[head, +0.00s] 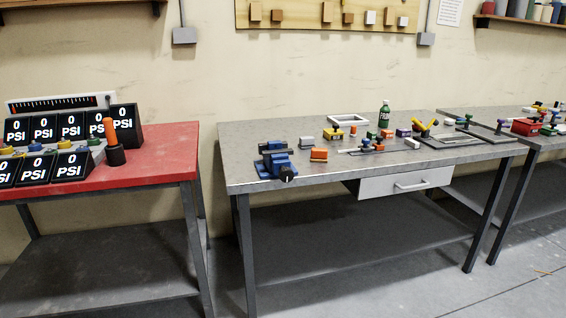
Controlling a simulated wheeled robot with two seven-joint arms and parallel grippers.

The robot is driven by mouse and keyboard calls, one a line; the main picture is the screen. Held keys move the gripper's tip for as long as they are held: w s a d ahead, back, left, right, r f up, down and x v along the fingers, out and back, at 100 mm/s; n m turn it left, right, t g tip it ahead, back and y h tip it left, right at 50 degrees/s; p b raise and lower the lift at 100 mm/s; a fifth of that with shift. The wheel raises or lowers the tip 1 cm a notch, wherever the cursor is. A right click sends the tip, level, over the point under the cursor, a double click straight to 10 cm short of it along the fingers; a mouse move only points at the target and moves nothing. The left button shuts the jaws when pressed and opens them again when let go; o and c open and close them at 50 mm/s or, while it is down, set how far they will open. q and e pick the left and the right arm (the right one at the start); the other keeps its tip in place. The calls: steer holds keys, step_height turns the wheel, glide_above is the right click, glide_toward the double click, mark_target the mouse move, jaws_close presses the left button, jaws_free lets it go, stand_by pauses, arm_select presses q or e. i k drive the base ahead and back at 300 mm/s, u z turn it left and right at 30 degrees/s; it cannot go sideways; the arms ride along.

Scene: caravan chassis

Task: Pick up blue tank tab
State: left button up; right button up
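I cannot tell for certain which thing is the blue tank tab. Small blue pieces show among the parts on the grey workbench (330,175): one blue piece (366,143) near the middle and a blue-purple block (403,132) to its right. A larger blue vise (277,161) sits at the bench's front left corner. More small blue bits on the far right bench are too small to make out. Neither of my grippers is in view.
A red table (150,160) with several PSI gauges (73,166) and an orange-handled lever (112,140) stands at left. A drawer (405,183) hangs below. Floor shows at lower right.

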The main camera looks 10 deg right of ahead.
mark_target(274, 145)
steer(key=z, duration=1.75)
steer(key=k, duration=0.15)
steer(key=u, duration=2.95)
steer(key=i, duration=1.2)
steer(key=z, duration=0.75)
steer(key=i, duration=1)
steer(key=z, duration=1)
